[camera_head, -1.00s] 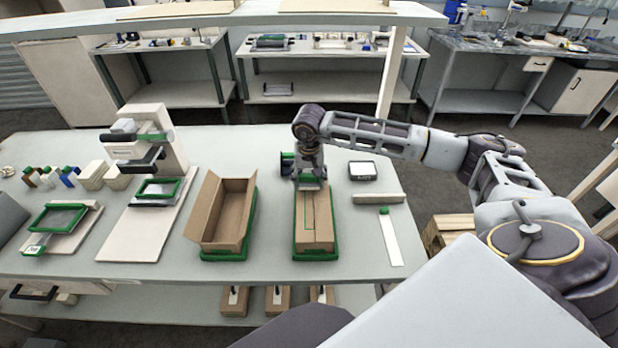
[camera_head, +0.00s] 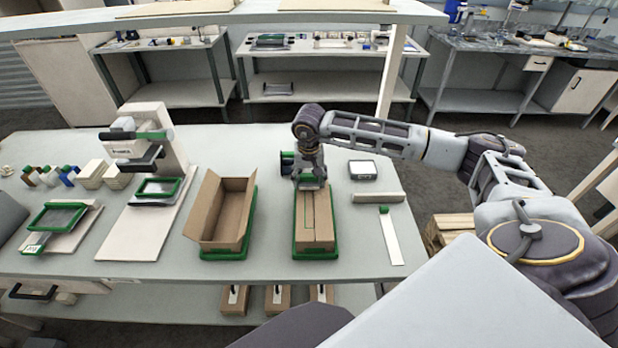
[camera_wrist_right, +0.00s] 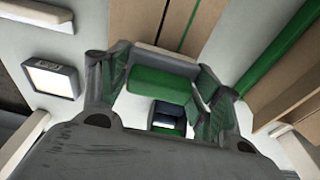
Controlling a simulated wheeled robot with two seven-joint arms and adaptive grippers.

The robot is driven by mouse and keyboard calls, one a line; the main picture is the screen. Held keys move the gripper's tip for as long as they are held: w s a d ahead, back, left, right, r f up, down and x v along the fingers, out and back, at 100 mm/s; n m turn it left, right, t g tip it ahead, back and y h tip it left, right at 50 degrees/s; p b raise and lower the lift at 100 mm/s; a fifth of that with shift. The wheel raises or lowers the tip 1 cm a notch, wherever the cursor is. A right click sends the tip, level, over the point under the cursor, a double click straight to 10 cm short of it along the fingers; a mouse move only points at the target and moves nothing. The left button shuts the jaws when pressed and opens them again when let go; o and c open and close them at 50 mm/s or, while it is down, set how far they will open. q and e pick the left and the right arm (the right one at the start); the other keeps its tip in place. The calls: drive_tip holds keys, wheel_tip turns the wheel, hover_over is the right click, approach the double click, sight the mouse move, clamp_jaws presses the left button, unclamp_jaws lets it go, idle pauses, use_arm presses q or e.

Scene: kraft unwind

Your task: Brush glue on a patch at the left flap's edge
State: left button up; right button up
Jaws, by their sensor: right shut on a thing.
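A brown carton (camera_head: 316,228) lies with its top flaps closed in a green frame (camera_head: 314,257) on the bench. The left flap (camera_head: 299,222) lies flat beside a thin dark-green line running along the top. My right gripper (camera_head: 310,183) is low over the far end of this carton. The right wrist view shows its fingers (camera_wrist_right: 163,95) shut on a green-handled tool (camera_wrist_right: 165,82), with brown board (camera_wrist_right: 205,22) beyond it. The tool's tip is hidden, so I cannot tell whether it touches the flap. My left gripper is not in view.
An open carton (camera_head: 222,210) stands to the left in another green frame. To the right are a small scale-like device (camera_head: 362,170), a pale bar (camera_head: 379,197) and a white strip with a green end (camera_head: 391,238). A press-like machine (camera_head: 150,140) stands further left.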

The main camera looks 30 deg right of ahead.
sight(309, 197)
drive_tip(key=shift+f, duration=0.3)
idle(0.5)
drive_tip(key=shift+s, duration=0.1)
drive_tip(key=shift+s+a+b, duration=0.3)
drive_tip(key=shift+s+a, duration=0.1)
drive_tip(key=shift+s, duration=0.2)
drive_tip(key=shift+s+a, duration=0.1)
idle(0.4)
drive_tip(key=shift+s+a, duration=0.35)
drive_tip(key=shift+s, duration=0.2)
drive_tip(key=shift+s, duration=0.15)
drive_tip(key=shift+s+a+b, duration=0.3)
drive_tip(key=shift+s+a, duration=0.1)
drive_tip(key=shift+s, duration=0.15)
drive_tip(key=shift+s+a, duration=0.1)
drive_tip(key=shift+s, duration=0.05)
idle(0.4)
